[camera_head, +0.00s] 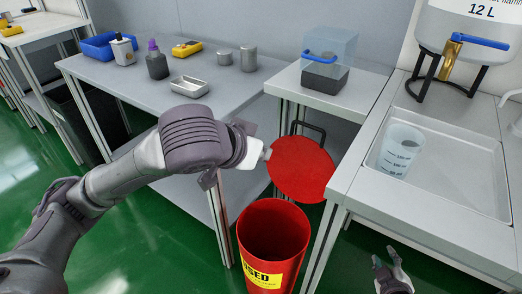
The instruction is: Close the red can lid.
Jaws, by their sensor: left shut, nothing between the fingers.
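The red can (272,246) stands on the green floor between the tables, with a yellow label on its front and its mouth open. Its round red lid (303,169) is raised, standing tilted up behind the mouth, with a dark bar handle behind it. My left gripper (267,154) is shut and empty at the upper left edge of the lid; I cannot tell whether it touches. My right gripper (385,256) is open and empty low at the right, apart from the can.
A grey table (150,77) with bottles, tins and a blue tray (97,47) is behind my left arm. A small table (337,101) bears a clear-lidded box (325,72). A sink bench (425,225) with a measuring beaker (399,150) borders the can on the right.

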